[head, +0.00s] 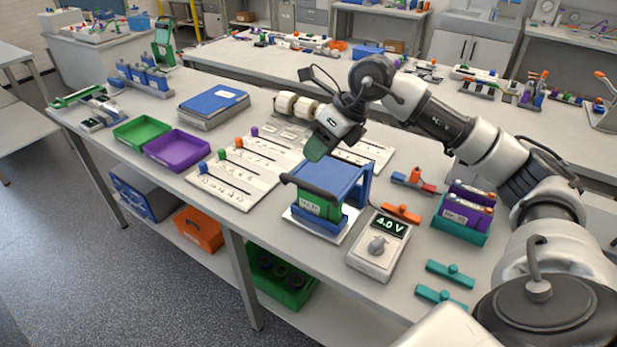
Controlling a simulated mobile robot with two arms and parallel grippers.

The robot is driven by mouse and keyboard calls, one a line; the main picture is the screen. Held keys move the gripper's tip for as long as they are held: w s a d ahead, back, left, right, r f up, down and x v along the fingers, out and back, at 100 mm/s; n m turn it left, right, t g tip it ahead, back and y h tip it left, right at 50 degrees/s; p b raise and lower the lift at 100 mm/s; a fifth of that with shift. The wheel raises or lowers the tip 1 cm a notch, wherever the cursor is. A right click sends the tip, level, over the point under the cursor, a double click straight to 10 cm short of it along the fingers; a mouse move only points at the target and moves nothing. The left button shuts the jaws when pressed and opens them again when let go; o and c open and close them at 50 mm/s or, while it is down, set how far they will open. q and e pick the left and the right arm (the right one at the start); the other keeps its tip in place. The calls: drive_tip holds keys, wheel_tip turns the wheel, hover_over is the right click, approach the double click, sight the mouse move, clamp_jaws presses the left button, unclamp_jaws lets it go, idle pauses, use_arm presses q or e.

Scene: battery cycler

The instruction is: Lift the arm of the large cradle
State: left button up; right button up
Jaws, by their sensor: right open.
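The large cradle (349,183) is blue and stands on a white plate near the front edge of the bench. A dark bar (310,188) runs across its front, over a green block (319,207) seated in it. The blue arm looks lowered over the block, though its hinge is hard to make out. My right gripper (318,146) hangs above and behind the cradle, tilted down to the left, apart from it. It is open, but its fingertips are partly hidden by its own body. My left gripper is not in view.
A dial box reading 4.0 V (379,246) stands right of the cradle. A teal tray with purple packs (463,232) and teal clips (450,273) are farther right. Slider boards (235,180), a purple tray (177,150) and a green tray (141,132) lie left.

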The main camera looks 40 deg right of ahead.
sight(305, 182)
drive_tip(key=shift+h, duration=0.6)
drive_tip(key=p+x, duration=0.1)
drive_tip(key=x, duration=0.2)
drive_tip(key=d+p+x, duration=0.1)
drive_tip(key=x, duration=0.5)
drive_tip(key=shift+d+f+p, duration=0.3)
drive_tip(key=shift+f+p, duration=0.1)
drive_tip(key=shift+f, duration=0.2)
clamp_jaws()
